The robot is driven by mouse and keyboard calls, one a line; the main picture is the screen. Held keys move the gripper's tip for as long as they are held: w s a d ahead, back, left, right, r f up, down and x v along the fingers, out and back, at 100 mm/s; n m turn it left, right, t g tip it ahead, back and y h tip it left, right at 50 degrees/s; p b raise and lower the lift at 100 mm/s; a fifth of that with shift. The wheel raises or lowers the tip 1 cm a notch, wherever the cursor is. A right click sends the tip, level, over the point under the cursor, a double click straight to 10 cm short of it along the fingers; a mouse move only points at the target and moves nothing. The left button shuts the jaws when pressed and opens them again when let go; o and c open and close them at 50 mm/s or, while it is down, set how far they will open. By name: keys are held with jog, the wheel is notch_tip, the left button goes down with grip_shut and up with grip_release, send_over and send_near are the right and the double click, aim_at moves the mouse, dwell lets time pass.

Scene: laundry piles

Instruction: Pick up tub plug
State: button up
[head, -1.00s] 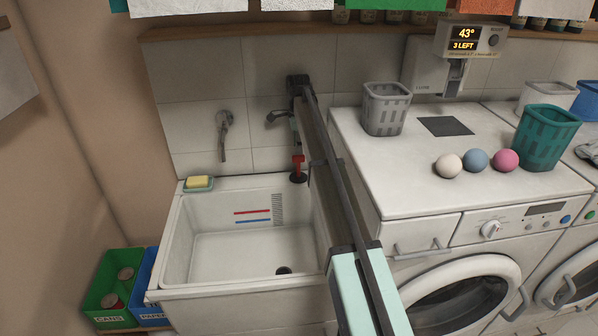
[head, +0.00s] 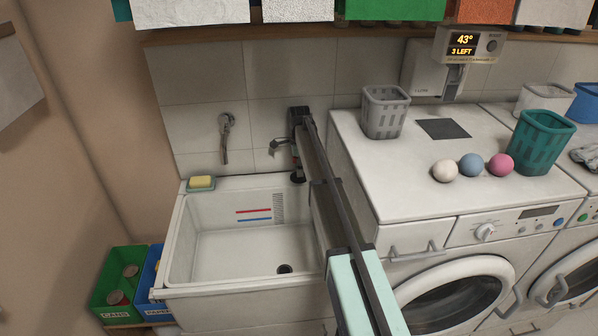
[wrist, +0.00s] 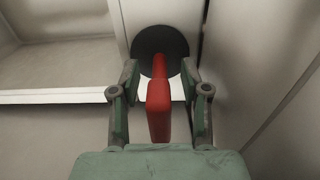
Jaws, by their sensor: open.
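The tub plug shows in the wrist view as a black disc with a red upright handle (wrist: 158,106). In the head view only part of its black disc (head: 298,178) shows, at the back right of the white sink (head: 172,262), and my gripper hides the handle. My gripper (wrist: 159,76) is open, with one finger on each side of the red handle. I cannot tell whether either finger touches it. The gripper also shows in the head view (head: 296,160), low over the plug.
The washing machine (head: 400,190) stands close on the sink's right. The tiled wall with a tap (head: 280,145) is just behind. A soap dish with yellow soap (head: 201,183) sits at the sink's back left corner. A grey basket (head: 385,112) stands on the machine.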

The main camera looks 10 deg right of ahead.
grip_shut()
jog(key=shift+s+r+b, duration=0.1)
jog(key=shift+r+b, duration=0.05)
jog(key=shift+b, duration=0.25)
